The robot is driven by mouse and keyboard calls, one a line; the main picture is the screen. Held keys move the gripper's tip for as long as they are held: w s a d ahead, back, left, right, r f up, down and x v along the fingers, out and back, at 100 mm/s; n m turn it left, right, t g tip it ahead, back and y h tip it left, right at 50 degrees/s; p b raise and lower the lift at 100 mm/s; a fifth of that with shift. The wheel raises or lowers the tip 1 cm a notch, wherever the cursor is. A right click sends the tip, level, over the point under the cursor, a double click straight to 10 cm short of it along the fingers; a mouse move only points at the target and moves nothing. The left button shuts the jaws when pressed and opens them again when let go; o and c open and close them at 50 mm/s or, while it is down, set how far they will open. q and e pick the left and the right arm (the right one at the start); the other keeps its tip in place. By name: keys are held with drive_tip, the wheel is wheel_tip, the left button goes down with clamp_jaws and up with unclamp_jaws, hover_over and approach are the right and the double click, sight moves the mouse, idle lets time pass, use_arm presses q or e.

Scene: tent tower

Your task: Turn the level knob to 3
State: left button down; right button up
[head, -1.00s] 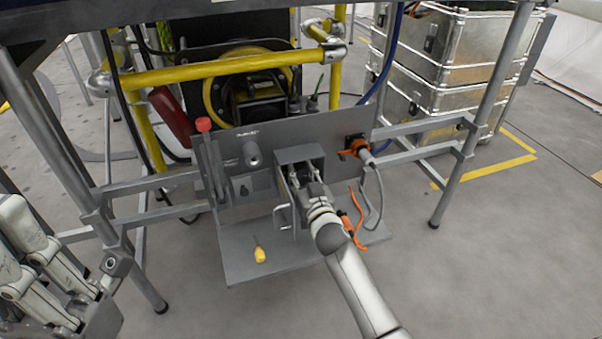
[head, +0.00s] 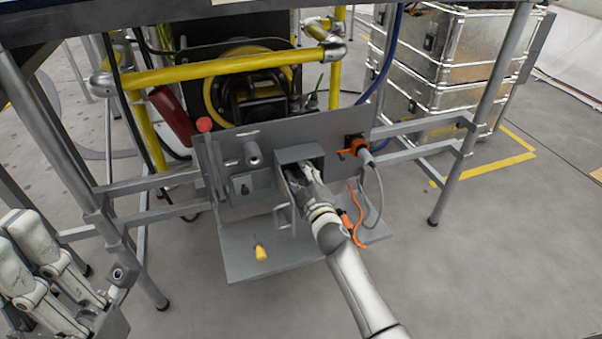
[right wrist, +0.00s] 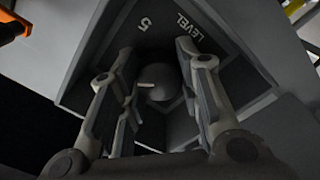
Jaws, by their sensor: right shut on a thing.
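The level knob (right wrist: 157,82) is a dark round knob with a pale pointer bar, inside a grey box (head: 300,153) open toward me on the panel. In the right wrist view, the word LEVEL and a digit 5 are printed on the plate behind it. My right gripper (right wrist: 155,62) has a finger on each side of the knob and is shut on it. In the head view, my right gripper (head: 301,172) reaches into the box and hides the knob. My left gripper (head: 35,235) is at the lower left, away from the panel; its opening is unclear.
A grey shelf (head: 285,250) below the panel holds a yellow-handled tool (head: 260,252). An orange connector (head: 356,148) with a grey cable is right of the box. A red-topped lever (head: 205,125) stands left. Metal crates (head: 440,70) stand at the back right.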

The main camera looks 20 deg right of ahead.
drive_tip(key=n, duration=0.5)
drive_tip(key=shift+n, duration=0.4)
drive_tip(key=n, duration=0.5)
drive_tip(key=shift+y, duration=0.3)
drive_tip(key=o, duration=1.1)
drive_tip(key=shift+c, duration=0.2)
drive_tip(key=s, duration=1.2)
drive_tip(key=shift+d+f, duration=0.15)
drive_tip(key=shift+d, duration=0.15)
